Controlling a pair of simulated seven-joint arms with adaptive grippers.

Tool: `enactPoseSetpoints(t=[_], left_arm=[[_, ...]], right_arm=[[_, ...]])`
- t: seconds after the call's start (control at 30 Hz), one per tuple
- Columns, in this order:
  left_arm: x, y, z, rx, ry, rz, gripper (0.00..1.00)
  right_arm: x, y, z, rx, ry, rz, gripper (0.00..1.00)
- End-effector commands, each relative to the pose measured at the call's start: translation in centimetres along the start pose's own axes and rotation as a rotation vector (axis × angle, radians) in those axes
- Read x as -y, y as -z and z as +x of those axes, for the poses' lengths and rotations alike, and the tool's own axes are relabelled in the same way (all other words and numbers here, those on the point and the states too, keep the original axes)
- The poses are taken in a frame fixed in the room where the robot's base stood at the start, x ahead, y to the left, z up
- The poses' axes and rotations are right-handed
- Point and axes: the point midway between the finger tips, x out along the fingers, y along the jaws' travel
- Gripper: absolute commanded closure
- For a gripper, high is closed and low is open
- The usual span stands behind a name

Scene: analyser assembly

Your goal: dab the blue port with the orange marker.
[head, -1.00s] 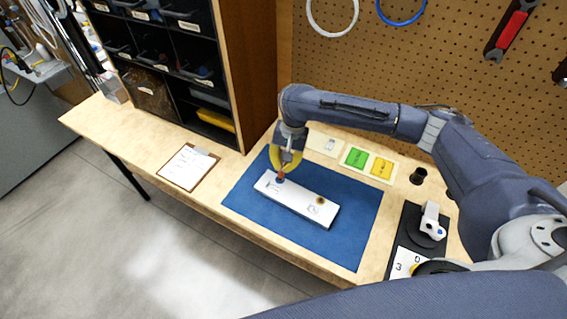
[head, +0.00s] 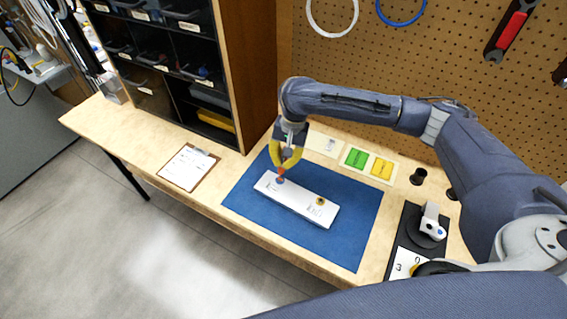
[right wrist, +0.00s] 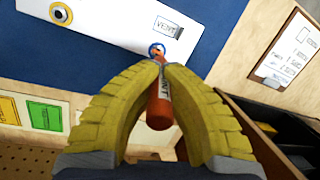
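The white panel (head: 296,198) lies on the blue mat (head: 350,240). Its blue port (right wrist: 156,48) shows as a blue ring beside a VENT label in the right wrist view, near the panel's left end in the head view. My right gripper (head: 284,168) has yellow fingers shut on the orange marker (right wrist: 158,108), above that end. The marker points down, its tip at the blue port in the picture; I cannot tell whether they touch. A yellow port (right wrist: 61,13) is at the panel's other end. My left gripper is not in view.
A clipboard (head: 188,167) lies left of the mat. Green (head: 356,157) and yellow (head: 381,168) cards lie behind it. A black holder (head: 418,176) and a black stand with a white device (head: 430,222) are to the right. A bin shelf (head: 241,80) stands back left.

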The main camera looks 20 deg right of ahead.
Motion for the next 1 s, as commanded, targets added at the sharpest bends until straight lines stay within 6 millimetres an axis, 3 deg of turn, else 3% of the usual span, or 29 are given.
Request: enactPoseSetpoints(t=[0.6,1.0], left_arm=[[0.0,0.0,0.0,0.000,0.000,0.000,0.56],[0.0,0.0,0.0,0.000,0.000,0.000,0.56]], right_arm=[[0.6,-0.5,-4.1,0.000,0.001,-0.001,1.00],[0.7,-0.6,-4.8,0.000,0.000,-0.001,1.00]])
